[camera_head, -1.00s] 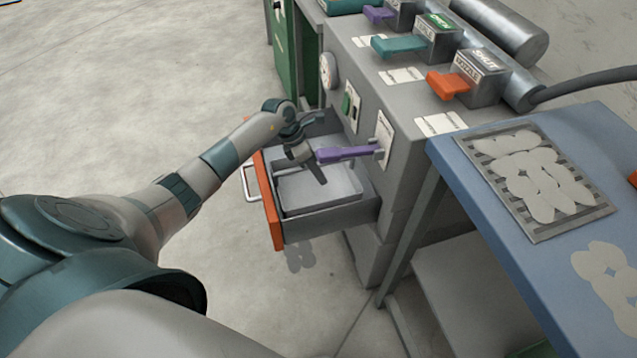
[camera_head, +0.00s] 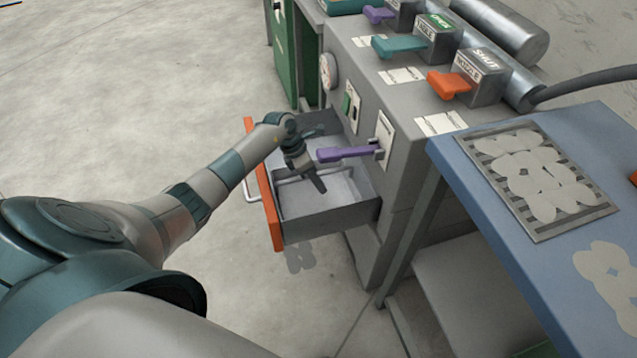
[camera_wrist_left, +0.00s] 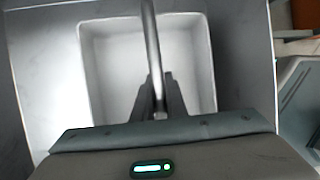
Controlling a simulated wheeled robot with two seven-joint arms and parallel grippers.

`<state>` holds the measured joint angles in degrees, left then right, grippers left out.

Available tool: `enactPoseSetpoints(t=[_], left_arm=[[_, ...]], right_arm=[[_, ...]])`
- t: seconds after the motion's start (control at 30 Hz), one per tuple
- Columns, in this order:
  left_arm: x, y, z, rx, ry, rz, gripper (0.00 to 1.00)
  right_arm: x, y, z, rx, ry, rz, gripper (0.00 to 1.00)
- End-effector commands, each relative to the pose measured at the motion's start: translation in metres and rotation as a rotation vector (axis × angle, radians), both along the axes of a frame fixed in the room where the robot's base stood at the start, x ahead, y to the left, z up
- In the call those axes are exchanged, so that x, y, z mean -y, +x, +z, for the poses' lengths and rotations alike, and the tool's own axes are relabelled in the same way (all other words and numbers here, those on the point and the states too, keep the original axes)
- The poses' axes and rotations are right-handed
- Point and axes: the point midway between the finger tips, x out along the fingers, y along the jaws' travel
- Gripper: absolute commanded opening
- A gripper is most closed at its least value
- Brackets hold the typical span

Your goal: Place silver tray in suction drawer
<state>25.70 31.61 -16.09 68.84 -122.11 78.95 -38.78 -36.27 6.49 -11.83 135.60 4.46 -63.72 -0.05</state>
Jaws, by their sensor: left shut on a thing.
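The suction drawer (camera_head: 330,222) is pulled out of the grey machine, its orange front (camera_head: 264,200) facing left. The silver tray (camera_head: 301,195) is down inside it, below the drawer's rim. Its pale, rounded-corner basin also shows in the left wrist view (camera_wrist_left: 115,55), with a metal bar handle (camera_wrist_left: 152,45) across it. My left gripper (camera_head: 318,184) reaches down over the drawer and is shut on that handle; its fingers (camera_wrist_left: 160,100) show on both sides of the bar. Whether the tray rests on the drawer floor is hidden. My right gripper is not in view.
A purple lever (camera_head: 345,153) sticks out from the machine just above the drawer, close to my left gripper. Teal (camera_head: 402,45) and orange (camera_head: 449,84) levers sit on the machine top. A blue table (camera_head: 480,180) stands right. The floor at left is clear.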

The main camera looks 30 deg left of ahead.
Motion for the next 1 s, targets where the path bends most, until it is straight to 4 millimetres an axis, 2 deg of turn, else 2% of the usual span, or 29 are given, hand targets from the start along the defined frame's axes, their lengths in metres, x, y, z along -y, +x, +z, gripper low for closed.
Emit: enactPoseSetpoints(t=[0.2, 0.23, 0.3, 0.77, 1.0], left_arm=[[0.0, 0.001, -0.002, 0.002, 0.0, 0.0, 0.0], [0.0, 0.0, -0.002, 0.0, 0.0, 0.0, 0.14], [0.0, 0.0, -0.002, 0.0, 0.0, 0.0, 0.31], [-0.001, 0.0, 0.003, 0.001, 0.001, 0.0, 0.31], [-0.013, -0.005, 0.027, 0.001, 0.002, -0.001, 0.31]], right_arm=[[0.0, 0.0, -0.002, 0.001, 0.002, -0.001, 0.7], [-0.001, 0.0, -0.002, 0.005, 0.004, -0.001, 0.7], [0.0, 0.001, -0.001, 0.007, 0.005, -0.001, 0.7], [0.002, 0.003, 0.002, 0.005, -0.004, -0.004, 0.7], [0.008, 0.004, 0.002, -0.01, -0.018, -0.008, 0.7]])
